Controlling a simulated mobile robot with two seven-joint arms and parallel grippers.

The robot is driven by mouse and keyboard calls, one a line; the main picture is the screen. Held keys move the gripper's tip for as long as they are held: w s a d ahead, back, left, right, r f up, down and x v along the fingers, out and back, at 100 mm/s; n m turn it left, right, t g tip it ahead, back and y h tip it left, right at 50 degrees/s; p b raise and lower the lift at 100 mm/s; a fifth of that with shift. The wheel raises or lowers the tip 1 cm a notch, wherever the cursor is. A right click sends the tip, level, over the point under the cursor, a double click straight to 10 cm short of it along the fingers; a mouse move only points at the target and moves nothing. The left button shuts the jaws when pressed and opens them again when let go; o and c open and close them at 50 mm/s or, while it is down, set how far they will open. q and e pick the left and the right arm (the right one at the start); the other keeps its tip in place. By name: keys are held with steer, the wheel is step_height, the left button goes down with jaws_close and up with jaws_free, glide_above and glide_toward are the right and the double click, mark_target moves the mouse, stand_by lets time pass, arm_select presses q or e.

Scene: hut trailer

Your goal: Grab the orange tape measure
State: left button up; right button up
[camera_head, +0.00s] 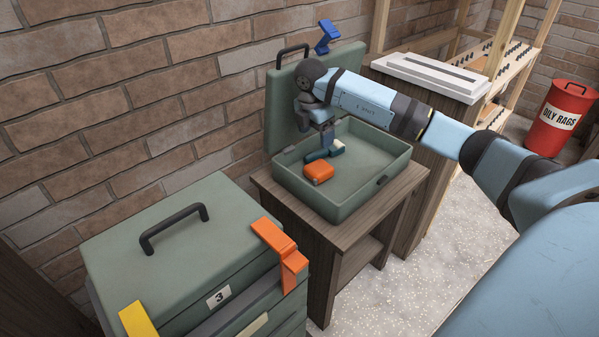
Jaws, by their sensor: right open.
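The orange tape measure (319,172) lies in the open green case (362,188), toward its left side. My right gripper (327,140) points down over the case, just behind and above the tape measure. It is open, and its fingers are small and partly hard to make out. A dark teal and white item (318,155) lies right by the fingertips, behind the tape measure; I cannot tell if they touch. My left gripper is not in view.
The case stands on a wooden stand (335,235), its lid raised behind. A closed green toolbox (180,240) with orange and yellow latches is at the front left. A brick wall rises behind. A red oily-rags bin (560,118) is at the far right.

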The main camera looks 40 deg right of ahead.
mark_target(319, 166)
steer(key=f+b, duration=0.1)
steer(key=f, duration=0.1)
steer(key=d+f+b, duration=0.1)
steer(key=f, duration=0.5)
steer(key=shift+w+d+f+b, duration=0.15)
steer(key=shift+d+b, duration=0.1)
steer(key=shift+b, duration=0.15)
steer(key=f+b, duration=0.2)
steer(key=f, duration=0.1)
steer(key=f+b, duration=0.1)
steer(key=f, duration=0.1)
steer(key=shift+d+f, duration=0.1)
steer(key=shift+d, duration=0.25)
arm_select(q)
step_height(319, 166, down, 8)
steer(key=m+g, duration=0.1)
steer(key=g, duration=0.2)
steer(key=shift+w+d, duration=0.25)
arm_select(e)
steer(key=c, duration=0.7)
